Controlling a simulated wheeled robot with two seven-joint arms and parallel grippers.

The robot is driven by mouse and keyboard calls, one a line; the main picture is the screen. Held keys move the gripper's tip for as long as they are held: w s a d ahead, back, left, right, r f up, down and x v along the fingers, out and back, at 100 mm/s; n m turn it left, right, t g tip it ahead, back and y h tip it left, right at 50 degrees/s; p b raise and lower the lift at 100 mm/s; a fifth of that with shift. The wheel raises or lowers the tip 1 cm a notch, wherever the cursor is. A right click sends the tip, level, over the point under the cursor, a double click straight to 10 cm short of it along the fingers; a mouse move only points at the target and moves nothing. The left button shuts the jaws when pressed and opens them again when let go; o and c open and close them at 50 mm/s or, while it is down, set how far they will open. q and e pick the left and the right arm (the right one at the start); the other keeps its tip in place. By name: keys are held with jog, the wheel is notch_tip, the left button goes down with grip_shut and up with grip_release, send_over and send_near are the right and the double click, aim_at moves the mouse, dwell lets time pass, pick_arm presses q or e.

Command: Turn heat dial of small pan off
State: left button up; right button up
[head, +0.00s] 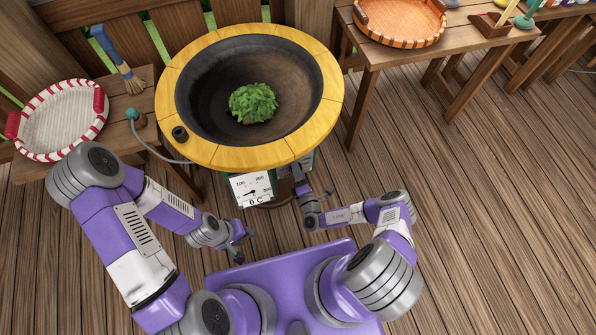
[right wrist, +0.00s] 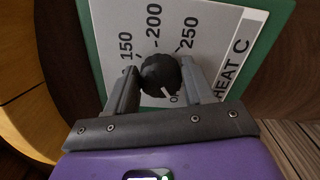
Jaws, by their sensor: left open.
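The heat dial (right wrist: 160,75) is a round black knob on a white panel marked 150, 200, 250 and HEAT C. Its white pointer mark faces the partly hidden label at the panel's lower edge, beginning with "O". In the head view my right gripper (head: 303,190) is under the pan's front rim, and the dial is hidden. The pan (head: 200,80) has a yellow rim and holds green leaves (head: 253,103). My left gripper (head: 243,238) is open and empty, in front of the pan.
A temperature gauge (head: 252,188) reading 0 C hangs below the rim, left of my right gripper. A side table at left holds a red-and-white tray (head: 60,115) and a brush (head: 125,70). A table at right holds an orange tray (head: 400,38). The floor at right is clear.

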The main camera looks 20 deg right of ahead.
jog(key=o, duration=0.3)
jog(key=shift+s, duration=0.1)
jog(key=s+p, duration=0.1)
jog(key=s, duration=0.6)
jog(key=shift+s+d, duration=0.15)
jog(key=shift+s, duration=0.05)
